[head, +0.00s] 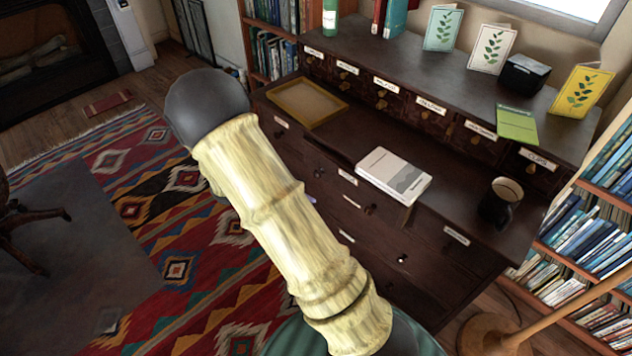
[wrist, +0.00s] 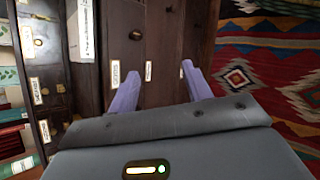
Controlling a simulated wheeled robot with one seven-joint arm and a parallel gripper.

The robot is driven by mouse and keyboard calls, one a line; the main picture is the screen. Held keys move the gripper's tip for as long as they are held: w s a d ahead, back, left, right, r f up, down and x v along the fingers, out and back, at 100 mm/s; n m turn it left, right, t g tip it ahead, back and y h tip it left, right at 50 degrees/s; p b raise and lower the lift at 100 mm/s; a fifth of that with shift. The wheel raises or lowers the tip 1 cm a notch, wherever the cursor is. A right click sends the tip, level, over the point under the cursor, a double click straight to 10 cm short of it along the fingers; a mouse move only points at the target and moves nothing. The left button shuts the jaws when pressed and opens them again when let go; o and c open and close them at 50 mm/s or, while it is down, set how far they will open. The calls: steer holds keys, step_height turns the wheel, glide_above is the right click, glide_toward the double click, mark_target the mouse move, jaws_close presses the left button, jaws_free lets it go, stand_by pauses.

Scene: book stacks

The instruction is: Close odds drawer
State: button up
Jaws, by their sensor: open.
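A dark wooden desk cabinet (head: 440,275) has several labelled lower drawer fronts and a row of small labelled drawers (head: 430,118) along the back of its top. The label text is too small to read surely, so I cannot tell which is the odds drawer or how far it stands out. The lower fronts (wrist: 160,40) also show in the wrist view, with three pale labels and dark knobs. My gripper (wrist: 153,82) is open and empty, its two purple fingers spread apart before these fronts. In the head view my arm hides part of the cabinet's left side.
A white book (head: 394,175), a yellow tray (head: 305,102) and a dark mug (head: 500,202) are on the desktop. Cards and a black box (head: 524,75) stand on the upper ledge. Bookshelves (head: 590,240) flank the right side. A patterned rug (head: 150,200) covers open floor at left.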

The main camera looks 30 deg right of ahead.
mark_target(314, 176)
steer(key=w+a+f+n+t+h+b, duration=0.3)
steer(key=w+f+t+h, duration=0.4)
steer(key=w+f, duration=0.3)
steer(key=w+n+t+b, duration=0.1)
steer(key=w+n, duration=0.1)
steer(key=shift+a+f+n, duration=0.3)
steer(key=shift+f+n, duration=0.05)
steer(key=shift+n, duration=0.05)
steer(key=b+x, duration=0.1)
steer(key=x, duration=1)
steer(key=b+x, duration=0.1)
steer(key=x, duration=0.5)
steer(key=shift+w+d+r+b, duration=0.15)
steer(key=shift+d+r+b, duration=0.1)
steer(key=shift+r+b, duration=0.05)
jaws_close()
